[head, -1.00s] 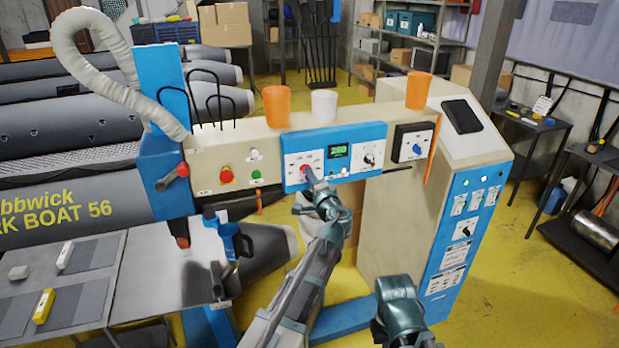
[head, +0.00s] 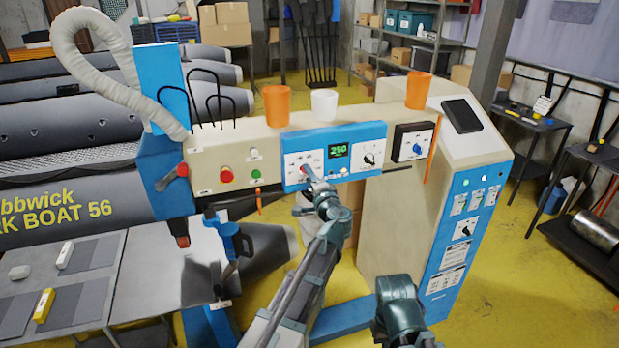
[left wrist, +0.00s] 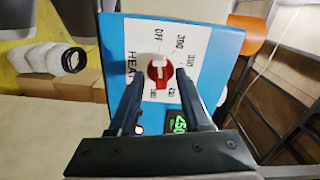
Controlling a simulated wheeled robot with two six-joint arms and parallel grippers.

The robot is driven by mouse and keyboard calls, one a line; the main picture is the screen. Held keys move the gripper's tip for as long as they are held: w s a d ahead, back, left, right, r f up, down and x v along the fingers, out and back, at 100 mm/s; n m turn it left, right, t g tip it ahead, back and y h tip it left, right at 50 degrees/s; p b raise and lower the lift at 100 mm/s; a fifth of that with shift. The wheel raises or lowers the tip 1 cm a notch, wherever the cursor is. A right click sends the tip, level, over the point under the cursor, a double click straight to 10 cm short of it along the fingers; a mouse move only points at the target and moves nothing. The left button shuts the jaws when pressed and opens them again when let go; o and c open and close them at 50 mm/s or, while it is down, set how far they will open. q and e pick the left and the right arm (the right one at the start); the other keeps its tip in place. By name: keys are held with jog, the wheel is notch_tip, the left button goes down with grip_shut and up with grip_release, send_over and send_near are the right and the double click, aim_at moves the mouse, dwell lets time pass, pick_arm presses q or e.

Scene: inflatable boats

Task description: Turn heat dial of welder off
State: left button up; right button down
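The welder's heat dial (left wrist: 160,73) is a round red knob with a pale bar, on a white scale marked OFF, 300 and 350. It sits on the blue control panel (head: 355,144). In the left wrist view my left gripper (left wrist: 160,78) has one dark finger on each side of the dial, with a narrow strip of panel showing beside the knob. In the head view this gripper (head: 307,177) reaches the panel and partly hides the dial. My right gripper's fingers are not in view.
Orange cups (head: 277,106) and a white cup (head: 324,104) stand on the welder's beam above the panel. A red button (head: 226,174) and a green button (head: 256,174) are left of it. A second dial (head: 369,159) is right of the display.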

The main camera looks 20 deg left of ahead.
pick_arm(q)
jog(key=v, duration=1.3)
jog(key=shift+s+d, duration=0.25)
jog(key=shift+s, duration=0.05)
jog(key=s+a+f+n+g+h, duration=0.2)
jog(key=s+a+f+n+g, duration=0.25)
jog(key=f, duration=0.45)
jog(key=s+a+f+n+g+h, duration=0.2)
jog(key=s+a+f+n+g, duration=0.15)
jog(key=s+f+g, duration=0.35)
jog(key=s+d+f+m+g+h+b, duration=0.1)
jog(key=s+d+f+g+h+b, duration=0.1)
jog(key=s+d+f, duration=0.3)
jog(key=s+d+f+m+g+h+b, duration=0.1)
jog(key=s+d+f, duration=0.4)
jog(key=d, duration=0.6)
jog(key=s+h+b, duration=0.1)
jog(key=s, duration=0.1)
jog(key=shift+s+d+m+g+h, duration=0.3)
jog(key=shift+d+m+g+h, duration=0.05)
jog(key=shift+d+m+h, duration=0.05)
